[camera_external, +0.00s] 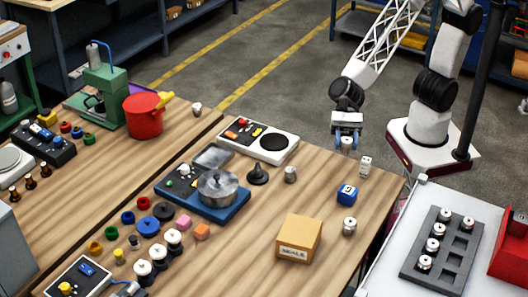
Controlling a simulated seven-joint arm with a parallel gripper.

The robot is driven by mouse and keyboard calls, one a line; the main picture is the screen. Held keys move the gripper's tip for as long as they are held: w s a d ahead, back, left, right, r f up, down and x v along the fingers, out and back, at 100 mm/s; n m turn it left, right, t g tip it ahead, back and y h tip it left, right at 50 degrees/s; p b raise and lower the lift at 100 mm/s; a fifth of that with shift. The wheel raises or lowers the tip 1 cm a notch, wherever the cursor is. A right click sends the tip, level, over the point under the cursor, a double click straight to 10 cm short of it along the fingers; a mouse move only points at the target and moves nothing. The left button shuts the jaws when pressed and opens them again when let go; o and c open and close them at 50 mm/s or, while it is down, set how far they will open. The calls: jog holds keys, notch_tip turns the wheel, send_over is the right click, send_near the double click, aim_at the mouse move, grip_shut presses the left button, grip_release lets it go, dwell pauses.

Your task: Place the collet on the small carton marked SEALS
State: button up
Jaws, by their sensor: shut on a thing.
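My gripper (347,131) is at the upper right, above the back right edge of the wooden table, fingers pointing down. It is shut on a small silvery-white piece, which looks like the collet (347,144); its lower end shows below the fingers. The small carton marked SEALS (299,230) is a tan box on the front right of the table, its label facing the camera. Its top is bare. My gripper is well behind the carton and to its right, apart from it.
A black knob-like piece (258,174) and a pot (218,187) are left. A grey tray (412,262) holds several similar cylinders.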

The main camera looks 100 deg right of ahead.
jog(key=w+a+n+g, duration=0.4)
jog(key=w+a, duration=0.4)
jog(key=a, duration=0.4)
jog(key=shift+w+f+g+y, duration=0.15)
jog(key=shift+f+g+y, duration=0.15)
jog(key=shift+f+y, duration=0.1)
dwell(0.3)
send_over(299, 228)
jog(key=shift+f, duration=0.75)
dwell(0.4)
jog(key=shift+f, duration=1.7)
jog(key=shift+f, duration=0.15)
jog(key=o, duration=1)
